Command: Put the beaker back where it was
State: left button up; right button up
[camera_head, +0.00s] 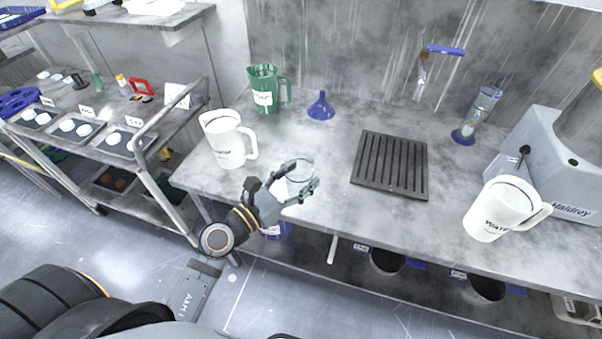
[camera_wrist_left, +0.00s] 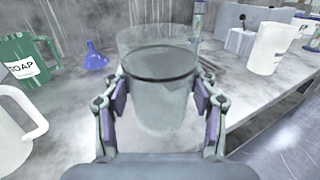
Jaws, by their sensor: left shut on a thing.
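The clear glass beaker (camera_head: 299,172) is at the front of the grey counter in the head view, left of the dark grate. My left gripper (camera_head: 296,190) has its fingers around it. In the left wrist view the beaker (camera_wrist_left: 158,85) stands upright between the two finger pads of my left gripper (camera_wrist_left: 160,104), which is shut on it. My right gripper is in neither view.
A white jug (camera_head: 226,140) stands left of the beaker. A green jug (camera_head: 264,90), a blue funnel (camera_head: 321,107) and a slotted dark grate (camera_head: 390,164) are behind and right. Another white jug (camera_head: 499,209) and a grey machine (camera_head: 546,158) stand at the right.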

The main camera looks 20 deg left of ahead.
pick_arm(q)
jog(key=w+a+f+b, duration=0.1)
jog(key=w+f, duration=0.1)
jog(key=w, duration=0.1)
jog(key=w+a+f+b, duration=0.1)
jog(key=w+f, duration=0.2)
jog(key=w, duration=0.1)
jog(key=w+a+f, duration=0.2)
jog(key=w+f, duration=0.1)
jog(key=w, duration=0.1)
jog(key=shift+w+f+b, duration=0.1)
jog(key=shift+f+b, duration=0.05)
jog(key=shift+b, duration=0.25)
jog(key=shift+w+a+f, duration=0.2)
jog(key=shift+w+f, duration=0.1)
jog(key=shift+f, duration=0.1)
jog(key=shift+w+a+f+b, duration=0.15)
jog(key=shift+f+b, duration=0.25)
jog(key=shift+f, duration=0.5)
jog(key=shift+w+d+f+b, duration=0.1)
jog(key=shift+f+b, duration=0.25)
jog(key=shift+f, duration=0.5)
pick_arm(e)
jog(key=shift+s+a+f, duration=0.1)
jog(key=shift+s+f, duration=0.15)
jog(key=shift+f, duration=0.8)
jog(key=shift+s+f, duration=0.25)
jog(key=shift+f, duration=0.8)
